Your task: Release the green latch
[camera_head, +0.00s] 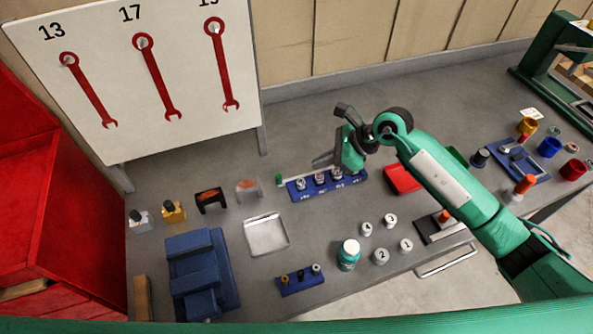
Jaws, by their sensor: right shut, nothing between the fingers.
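A small green piece (279,181), which looks like the green latch, stands at the left end of a blue rack (295,195). The rack holds several small metal pieces in a row. My right arm comes in from the right, and its right gripper (321,163) is over the back of the rack. The gripper is shut and empty, to the right of the green piece and apart from it. The gripper hides part of the rack's right end. My left gripper is not in view.
An empty metal tray (267,250), a teal jar (348,255) and several white numbered caps stand in front of the rack. A wrench board (140,85) rises behind on the left. Grey bench behind the rack is clear.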

